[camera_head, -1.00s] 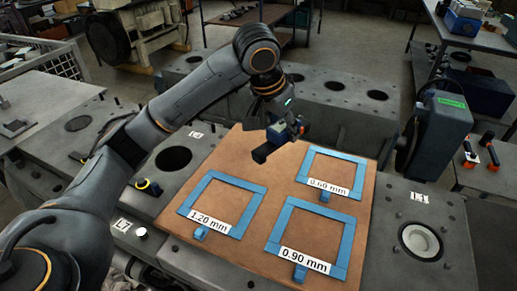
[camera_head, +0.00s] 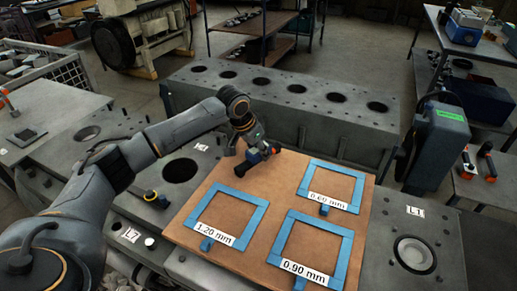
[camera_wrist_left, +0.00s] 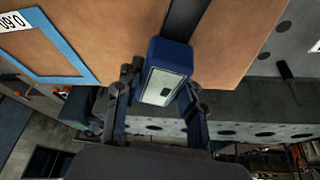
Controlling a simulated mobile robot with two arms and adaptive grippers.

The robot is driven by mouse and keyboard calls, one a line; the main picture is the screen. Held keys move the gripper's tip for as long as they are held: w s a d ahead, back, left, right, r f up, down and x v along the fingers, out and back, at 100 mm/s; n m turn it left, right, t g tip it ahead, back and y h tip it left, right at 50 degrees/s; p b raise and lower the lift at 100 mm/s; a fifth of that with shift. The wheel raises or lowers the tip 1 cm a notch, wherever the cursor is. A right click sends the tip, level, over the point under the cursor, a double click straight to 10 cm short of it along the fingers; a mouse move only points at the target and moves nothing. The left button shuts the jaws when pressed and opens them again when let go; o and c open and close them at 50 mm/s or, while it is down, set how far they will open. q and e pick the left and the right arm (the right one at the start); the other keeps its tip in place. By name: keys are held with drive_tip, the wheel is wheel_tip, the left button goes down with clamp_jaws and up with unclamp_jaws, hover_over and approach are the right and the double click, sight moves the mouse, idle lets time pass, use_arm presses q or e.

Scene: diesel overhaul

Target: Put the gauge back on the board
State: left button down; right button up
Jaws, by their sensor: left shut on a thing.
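The gauge (camera_head: 253,157) is a small dark blue body with a black bar. My left gripper (camera_head: 259,148) is shut on it and holds it over the far edge of the brown board (camera_head: 280,188). In the left wrist view, the gauge (camera_wrist_left: 166,74) sits between the two fingers with its pale display showing, and its black bar reaches across the board. Blue square frames lie on the board, labelled 1.20 mm (camera_head: 252,217), 0.90 mm (camera_head: 344,262) and 0.60 mm (camera_head: 358,190); all are empty. I cannot tell whether the gauge touches the board. My right gripper is out of view.
The board lies on a grey engine block with round bores, one on the right (camera_head: 413,253). A dark box with a green label (camera_head: 437,140) stands right of the board. A yellow-ringed part (camera_head: 152,196) is at left. Another grey block (camera_head: 300,95) stands behind.

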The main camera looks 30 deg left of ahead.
use_arm(q)
drive_tip(key=shift+w+f, duration=0.1)
drive_tip(key=shift+f, duration=0.35)
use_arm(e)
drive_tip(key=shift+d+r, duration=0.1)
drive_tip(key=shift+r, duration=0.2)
use_arm(q)
drive_tip(key=c, duration=0.8)
unclamp_jaws()
drive_tip(key=shift+f, duration=0.15)
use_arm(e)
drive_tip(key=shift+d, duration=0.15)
use_arm(q)
drive_tip(key=b+v, duration=0.2)
drive_tip(key=v, duration=1)
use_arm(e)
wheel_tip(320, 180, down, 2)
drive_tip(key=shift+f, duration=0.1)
